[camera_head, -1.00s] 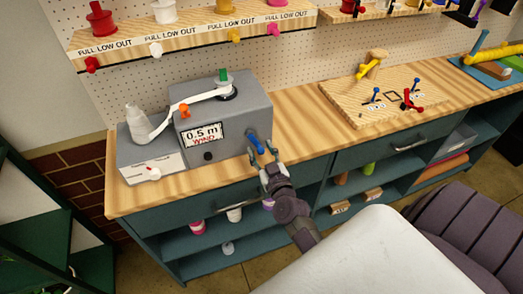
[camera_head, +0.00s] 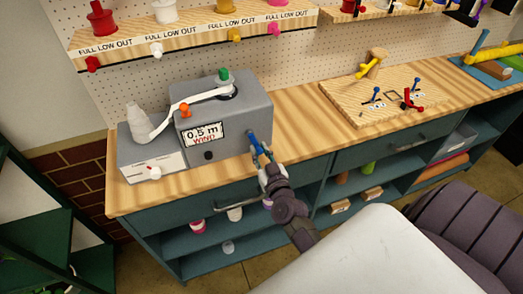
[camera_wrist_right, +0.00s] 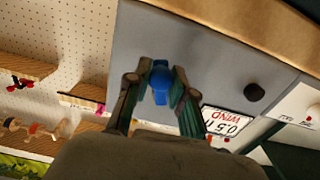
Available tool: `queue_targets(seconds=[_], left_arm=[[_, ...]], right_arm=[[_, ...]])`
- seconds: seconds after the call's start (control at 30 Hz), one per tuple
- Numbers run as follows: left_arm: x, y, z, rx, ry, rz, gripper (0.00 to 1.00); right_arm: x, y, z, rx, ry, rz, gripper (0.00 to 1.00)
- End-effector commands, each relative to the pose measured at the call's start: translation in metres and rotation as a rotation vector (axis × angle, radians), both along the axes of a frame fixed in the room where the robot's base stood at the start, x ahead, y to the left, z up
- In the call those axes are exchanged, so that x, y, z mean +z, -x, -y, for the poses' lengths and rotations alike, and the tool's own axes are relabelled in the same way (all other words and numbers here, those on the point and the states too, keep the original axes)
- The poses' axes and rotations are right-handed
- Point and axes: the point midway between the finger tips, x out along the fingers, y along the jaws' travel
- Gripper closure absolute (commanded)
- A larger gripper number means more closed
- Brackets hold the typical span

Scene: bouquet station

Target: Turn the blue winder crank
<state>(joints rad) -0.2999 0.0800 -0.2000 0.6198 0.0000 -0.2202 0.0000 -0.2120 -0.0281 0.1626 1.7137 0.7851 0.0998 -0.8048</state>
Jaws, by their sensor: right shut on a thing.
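The grey winder box (camera_head: 237,112) stands on the left part of the wooden bench with a sign reading "0.5 m WIND". In the right wrist view the blue crank (camera_wrist_right: 160,80) is between the two fingers of the gripper (camera_wrist_right: 158,92), with the grey box wall behind. The crank's far end is partly hidden by the fingers. My left gripper is not in view.
A white-coned unit (camera_head: 140,125) with a red-marked dial adjoins the winder's left. A wooden board (camera_head: 350,97) with small blue and red levers lies to the right. A drawer handle (camera_head: 242,203) juts below the bench edge. Bench between winder and board is clear.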

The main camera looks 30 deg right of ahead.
Motion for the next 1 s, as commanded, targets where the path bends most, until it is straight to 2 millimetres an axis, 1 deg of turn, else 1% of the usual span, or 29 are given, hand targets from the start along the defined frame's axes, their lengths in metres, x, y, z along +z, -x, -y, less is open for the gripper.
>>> queue_targets(seconds=[0.6, 0.8, 1.0], left_arm=[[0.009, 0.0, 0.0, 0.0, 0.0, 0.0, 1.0], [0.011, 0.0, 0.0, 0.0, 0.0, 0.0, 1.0], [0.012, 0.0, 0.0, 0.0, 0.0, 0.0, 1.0]], right_arm=[[-0.002, -0.006, -0.023, 0.0, -0.516, 0.122, 1.0], [-0.001, -0.007, -0.028, 0.0, -0.642, 0.153, 1.0], [0.0, -0.008, -0.032, 0.0, -0.72, 0.172, 1.0]])
